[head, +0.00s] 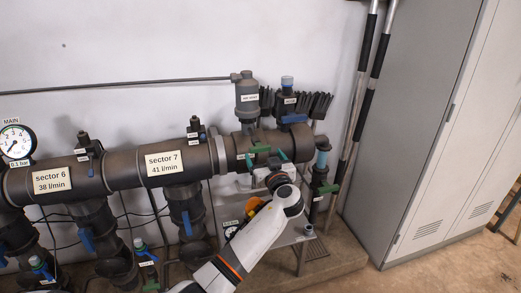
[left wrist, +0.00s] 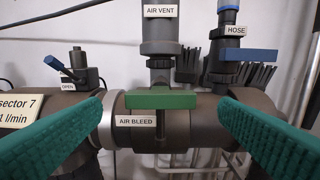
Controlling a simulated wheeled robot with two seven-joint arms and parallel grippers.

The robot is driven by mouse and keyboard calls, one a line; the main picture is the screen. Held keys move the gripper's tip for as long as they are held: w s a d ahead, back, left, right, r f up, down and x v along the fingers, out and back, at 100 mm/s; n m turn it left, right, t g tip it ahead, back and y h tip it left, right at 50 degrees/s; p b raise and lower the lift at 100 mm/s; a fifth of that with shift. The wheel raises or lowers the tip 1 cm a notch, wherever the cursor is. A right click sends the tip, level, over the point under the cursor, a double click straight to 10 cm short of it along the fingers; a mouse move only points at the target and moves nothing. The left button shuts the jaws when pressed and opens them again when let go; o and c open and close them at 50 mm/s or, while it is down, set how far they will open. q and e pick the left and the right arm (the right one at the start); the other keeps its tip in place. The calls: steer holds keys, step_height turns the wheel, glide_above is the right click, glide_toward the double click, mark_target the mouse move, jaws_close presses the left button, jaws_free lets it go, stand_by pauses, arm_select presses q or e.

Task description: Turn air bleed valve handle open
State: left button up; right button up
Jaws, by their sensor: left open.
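The air bleed valve handle (left wrist: 160,100) is a green bar lying horizontally, along the main pipe, above the "AIR BLEED" label (left wrist: 137,121). It also shows in the head view (head: 261,149) near the right end of the pipe. My left gripper (head: 266,159) is in front of it. In the left wrist view its two green ridged fingers (left wrist: 160,135) are wide apart, one on each side of the handle, with visible gaps. Nothing is held. My right gripper is in neither view.
The grey air vent (left wrist: 160,35) rises just above the handle. A blue hose valve handle (left wrist: 249,55) is to its right, and a smaller valve (left wrist: 73,70) marked "OPEN" to its left. A tall grey cabinet (head: 430,130) stands at the right.

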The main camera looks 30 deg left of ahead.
mark_target(261, 151)
arm_select(q)
steer(key=x, duration=0.5)
steer(key=shift+w+a, duration=0.15)
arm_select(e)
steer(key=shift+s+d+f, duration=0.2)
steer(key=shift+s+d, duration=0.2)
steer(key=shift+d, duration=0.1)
arm_select(q)
steer(key=shift+f, duration=0.1)
steer(key=c, duration=1)
